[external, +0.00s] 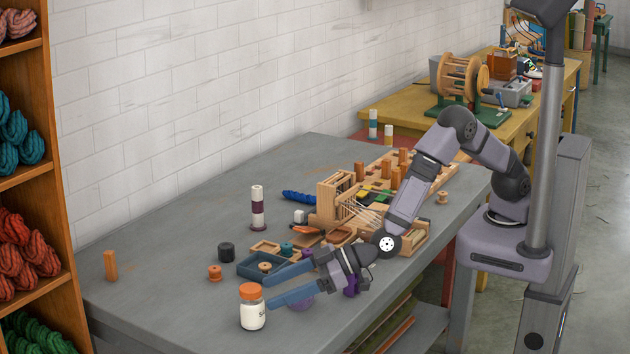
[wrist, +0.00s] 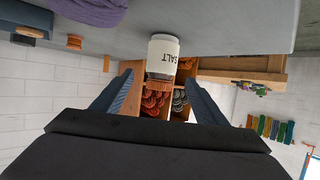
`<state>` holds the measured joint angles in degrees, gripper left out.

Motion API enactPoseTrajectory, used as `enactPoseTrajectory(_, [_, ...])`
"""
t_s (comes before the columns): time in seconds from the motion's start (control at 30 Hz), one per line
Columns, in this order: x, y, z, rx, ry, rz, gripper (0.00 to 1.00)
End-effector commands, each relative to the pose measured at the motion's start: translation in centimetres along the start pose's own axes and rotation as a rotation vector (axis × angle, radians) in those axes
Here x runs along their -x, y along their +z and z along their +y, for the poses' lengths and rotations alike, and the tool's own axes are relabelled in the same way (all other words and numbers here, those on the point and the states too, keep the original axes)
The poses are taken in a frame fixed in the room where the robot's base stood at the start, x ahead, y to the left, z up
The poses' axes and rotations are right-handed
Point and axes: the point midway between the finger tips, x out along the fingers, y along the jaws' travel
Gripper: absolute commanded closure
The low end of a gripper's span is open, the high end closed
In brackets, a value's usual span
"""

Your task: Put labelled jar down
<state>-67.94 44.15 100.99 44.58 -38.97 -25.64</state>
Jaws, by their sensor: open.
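The labelled jar (external: 253,315) is white with an orange lid and stands upright on the grey table near its front left end. In the wrist view, which is upside down, the jar (wrist: 163,52) shows the word SALT and rests on the tabletop. My gripper (external: 268,292) is open, its blue-grey fingers pointing at the jar from the right. In the wrist view the jar shows between and beyond the open fingertips (wrist: 159,78). Nothing is held, and a gap shows beside the jar on both sides.

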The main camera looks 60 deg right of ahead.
Motion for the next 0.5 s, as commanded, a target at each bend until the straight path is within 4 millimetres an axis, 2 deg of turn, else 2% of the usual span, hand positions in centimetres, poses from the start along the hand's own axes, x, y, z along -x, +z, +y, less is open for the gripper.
enactPoseTrajectory(0.3, [-1.9, 0.0, 0.0, 0.000, 0.002, -0.001, 0.33])
enactPoseTrajectory(0.5, [-2.2, 0.0, 0.0, 0.000, 0.001, -0.001, 0.33])
